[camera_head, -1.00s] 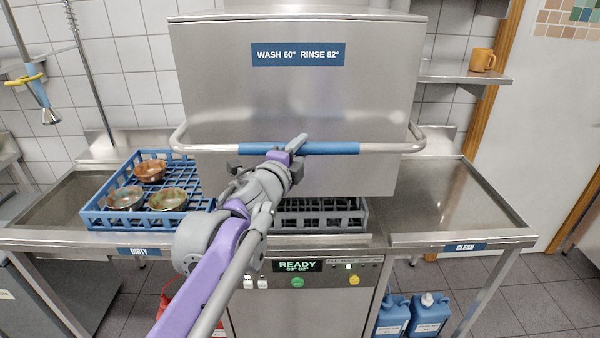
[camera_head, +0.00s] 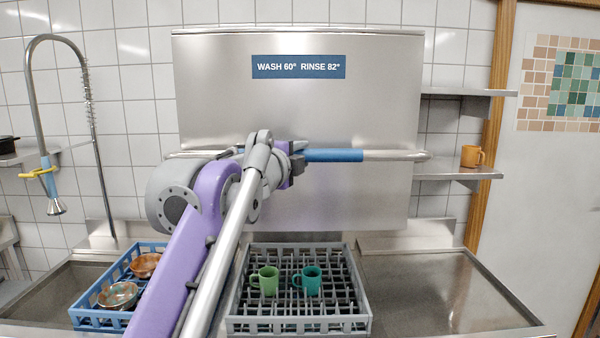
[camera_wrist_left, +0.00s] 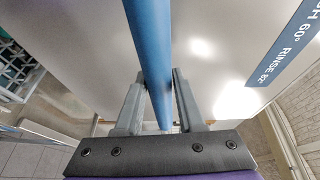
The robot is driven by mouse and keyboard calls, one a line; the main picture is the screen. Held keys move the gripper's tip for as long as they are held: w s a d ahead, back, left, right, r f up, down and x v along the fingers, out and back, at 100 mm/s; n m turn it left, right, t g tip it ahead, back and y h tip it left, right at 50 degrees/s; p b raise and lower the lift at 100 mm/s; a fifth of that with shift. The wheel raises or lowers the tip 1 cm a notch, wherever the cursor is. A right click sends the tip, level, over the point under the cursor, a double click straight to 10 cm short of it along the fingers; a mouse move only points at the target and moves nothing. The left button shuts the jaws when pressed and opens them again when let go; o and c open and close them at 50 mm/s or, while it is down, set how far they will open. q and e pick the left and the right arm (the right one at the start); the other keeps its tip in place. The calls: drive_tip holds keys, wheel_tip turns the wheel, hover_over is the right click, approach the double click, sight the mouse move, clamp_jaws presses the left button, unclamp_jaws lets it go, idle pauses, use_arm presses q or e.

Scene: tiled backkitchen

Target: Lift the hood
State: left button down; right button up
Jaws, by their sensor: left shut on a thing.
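The hood (camera_head: 300,110) is a large steel box with a blue "WASH 60° RINSE 82°" label. It stands raised, and the rack below it is in the open. Its bar handle has a blue grip (camera_head: 333,155) across the front. My right gripper is not in view.
A grey rack (camera_head: 300,325) with a green mug (camera_head: 265,280) and a teal mug (camera_head: 308,280) sits under the hood. A blue rack (camera_head: 95,320) with bowls is at the left. The right counter (camera_head: 440,290) is bare. An orange mug (camera_head: 472,156) stands on a wall shelf.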

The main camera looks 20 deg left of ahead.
use_arm(q)
drive_tip(key=shift+r, duration=0.75)
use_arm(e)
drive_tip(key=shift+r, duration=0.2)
use_arm(q)
drive_tip(key=c, duration=0.6)
unclamp_jaws()
drive_tip(key=shift+o, duration=0.2)
drive_tip(key=shift+w+f, duration=0.1)
drive_tip(key=shift+w, duration=0.05)
drive_tip(key=shift+f, duration=0.1)
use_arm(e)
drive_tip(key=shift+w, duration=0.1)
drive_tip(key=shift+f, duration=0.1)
use_arm(q)
drive_tip(key=shift+s+a+f, duration=0.1)
drive_tip(key=shift+s, duration=0.25)
drive_tip(key=s+a+b, duration=0.1)
drive_tip(key=s+b, duration=0.1)
drive_tip(key=s, duration=0.8)
drive_tip(key=shift+r, duration=0.35)
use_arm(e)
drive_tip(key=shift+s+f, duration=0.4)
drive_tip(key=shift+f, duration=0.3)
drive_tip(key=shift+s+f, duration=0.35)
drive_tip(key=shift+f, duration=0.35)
